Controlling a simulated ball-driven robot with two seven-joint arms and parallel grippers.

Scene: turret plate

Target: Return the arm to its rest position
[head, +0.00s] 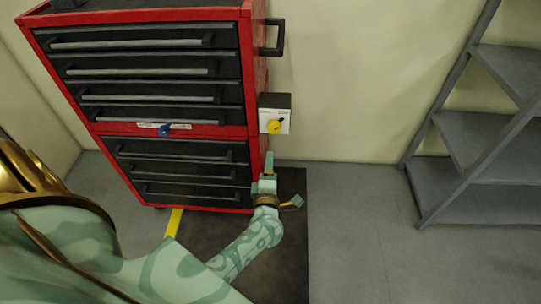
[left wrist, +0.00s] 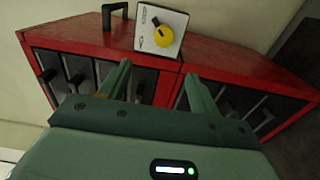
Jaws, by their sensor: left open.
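My left gripper (head: 268,170) is in front of the lower right edge of the red tool cabinet, below a small switch box. In the left wrist view the gripper (left wrist: 155,82) shows two green fingers spread apart with nothing between them. The switch box (head: 287,108) has a white face and a yellow rotary knob (head: 274,126). It also shows in the left wrist view (left wrist: 150,39), beyond the fingertips and apart from them. The knob's pointer tilts to the upper right in the head view. My right gripper is not in view.
The red cabinet (head: 249,60) with black drawers stands against the wall, with a side handle (head: 272,38) and a small blue item (head: 164,130) on its front. A dark mat (head: 290,230) lies below. A grey shelf (head: 480,180) stands right. The floor between is clear.

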